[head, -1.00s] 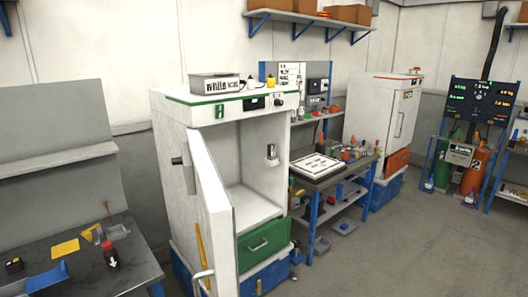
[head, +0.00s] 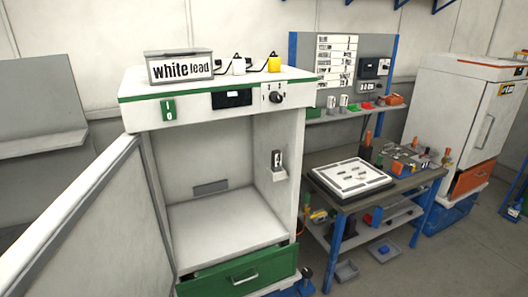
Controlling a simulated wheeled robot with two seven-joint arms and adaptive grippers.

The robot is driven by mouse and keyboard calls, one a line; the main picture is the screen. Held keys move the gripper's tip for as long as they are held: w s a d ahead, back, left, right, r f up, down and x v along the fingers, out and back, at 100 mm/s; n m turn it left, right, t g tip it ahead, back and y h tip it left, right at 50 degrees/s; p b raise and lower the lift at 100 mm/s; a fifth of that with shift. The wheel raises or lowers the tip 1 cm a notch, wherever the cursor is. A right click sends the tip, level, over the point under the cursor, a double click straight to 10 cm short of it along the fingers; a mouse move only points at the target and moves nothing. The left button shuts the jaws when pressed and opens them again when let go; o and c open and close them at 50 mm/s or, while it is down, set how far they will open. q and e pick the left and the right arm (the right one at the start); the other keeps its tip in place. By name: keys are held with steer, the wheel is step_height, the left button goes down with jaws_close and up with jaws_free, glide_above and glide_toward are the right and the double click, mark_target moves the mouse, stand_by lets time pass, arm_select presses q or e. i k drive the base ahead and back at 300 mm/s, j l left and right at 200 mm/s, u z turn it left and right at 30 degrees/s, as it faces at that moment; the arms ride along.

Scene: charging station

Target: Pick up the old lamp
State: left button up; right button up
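No object here can be surely told as the old lamp. A small dark and grey fixture (head: 278,163) is mounted on the inner right wall of the open white cabinet (head: 290,190); it may be a lamp in a holder. A white item (head: 239,65) and a yellow item (head: 273,63), both with dark cords, stand on the cabinet top. Neither of my grippers is in view.
The cabinet door (head: 85,240) stands open at the lower left. A box marked "white lead" (head: 180,67) sits on top. A green drawer (head: 240,277) is below the chamber. A workbench (head: 400,195) with a white tray (head: 350,178) stands at right. The chamber floor (head: 220,228) is clear.

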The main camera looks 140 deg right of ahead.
mark_target(276, 154)
steer(key=k+l+u, duration=0.2)
steer(key=k+u, duration=0.15)
steer(key=k, duration=0.45)
steer(key=k+u, duration=0.35)
steer(key=k, duration=0.5)
steer(key=z, duration=3.75)
